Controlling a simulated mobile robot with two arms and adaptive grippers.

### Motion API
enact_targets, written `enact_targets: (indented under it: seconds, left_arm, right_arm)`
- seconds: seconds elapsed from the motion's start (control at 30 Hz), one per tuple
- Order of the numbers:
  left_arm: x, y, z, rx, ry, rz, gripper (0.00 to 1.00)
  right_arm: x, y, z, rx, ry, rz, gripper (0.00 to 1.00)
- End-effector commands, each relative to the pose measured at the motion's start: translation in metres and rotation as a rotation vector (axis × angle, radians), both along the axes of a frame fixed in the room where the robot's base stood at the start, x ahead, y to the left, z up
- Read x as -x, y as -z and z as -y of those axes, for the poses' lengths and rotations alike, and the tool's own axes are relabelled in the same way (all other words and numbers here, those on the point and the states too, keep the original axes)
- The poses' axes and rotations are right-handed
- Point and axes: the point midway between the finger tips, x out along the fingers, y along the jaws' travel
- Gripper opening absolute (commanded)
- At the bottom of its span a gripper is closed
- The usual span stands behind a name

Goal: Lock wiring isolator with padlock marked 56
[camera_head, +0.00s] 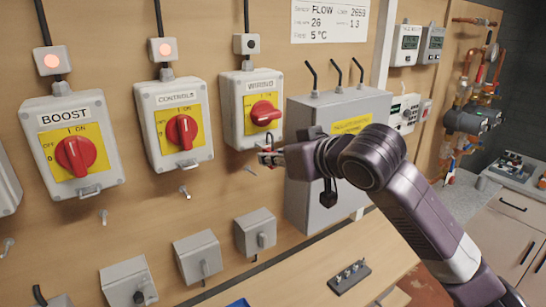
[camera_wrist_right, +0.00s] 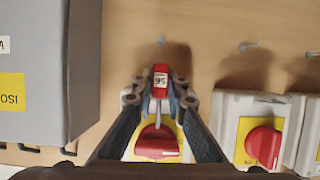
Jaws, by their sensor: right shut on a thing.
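The wiring isolator (camera_head: 251,104) is a white box with a yellow plate and a red knob (camera_head: 266,113). It also shows in the right wrist view as a red knob (camera_wrist_right: 157,142) between my fingers. My right gripper (camera_head: 269,158) is at the isolator's lower edge, shut on a red padlock. In the right wrist view, my fingertips (camera_wrist_right: 160,97) grip the padlock (camera_wrist_right: 160,77), whose label reads 56. Its metal shackle points towards the knob. I cannot tell whether the shackle passes through the isolator's locking loop. My left gripper is not in view.
The controls isolator (camera_head: 174,122) and boost isolator (camera_head: 72,140) stand left of it, with lit lamps above. A grey enclosure (camera_head: 340,108) is close on the right, partly behind my right arm. Small hooks (camera_head: 185,192) stick out of the board below. A wooden worktop (camera_head: 305,275) lies underneath.

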Motion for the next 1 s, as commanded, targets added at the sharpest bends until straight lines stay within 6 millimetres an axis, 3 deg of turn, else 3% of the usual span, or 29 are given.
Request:
enact_targets:
  seconds: [1.0]
  left_arm:
    - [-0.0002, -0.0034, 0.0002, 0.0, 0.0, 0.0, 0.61]
  right_arm:
    - [-0.0055, 0.0, -0.0041, 0.001, 0.0, 0.001, 0.0]
